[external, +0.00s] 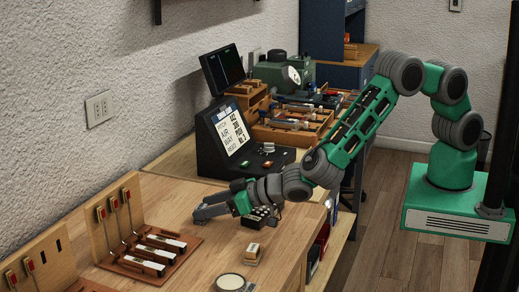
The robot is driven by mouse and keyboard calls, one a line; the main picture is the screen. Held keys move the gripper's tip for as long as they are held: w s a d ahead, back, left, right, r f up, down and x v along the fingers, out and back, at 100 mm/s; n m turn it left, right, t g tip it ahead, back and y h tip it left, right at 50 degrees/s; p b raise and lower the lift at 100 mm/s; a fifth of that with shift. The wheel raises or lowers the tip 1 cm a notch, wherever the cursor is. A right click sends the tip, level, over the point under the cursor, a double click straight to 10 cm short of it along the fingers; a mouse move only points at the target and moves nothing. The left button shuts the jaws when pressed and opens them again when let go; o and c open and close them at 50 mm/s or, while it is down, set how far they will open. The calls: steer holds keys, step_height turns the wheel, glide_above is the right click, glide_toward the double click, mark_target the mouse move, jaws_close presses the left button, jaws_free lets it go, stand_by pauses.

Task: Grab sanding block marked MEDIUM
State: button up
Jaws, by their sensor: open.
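A small tan and pale block (253,254) lies on the wooden bench near its front right part. It may be a sanding block, but any marking on it is too small to read. My gripper (202,206) is open, low over the bench, with its fingers pointing left. It is behind and to the left of the small block and apart from it. Nothing shows between the fingers. No word MEDIUM can be read anywhere in this view.
A dark holder with pale dots (262,215) stands beside my wrist. A round pale-topped tin (231,283) is at the front edge of view. A black display console (232,140) is behind. Bare bench lies between.

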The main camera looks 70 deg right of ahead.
steer(key=shift+x, duration=0.9)
steer(key=shift+c, duration=0.6)
jaws_close()
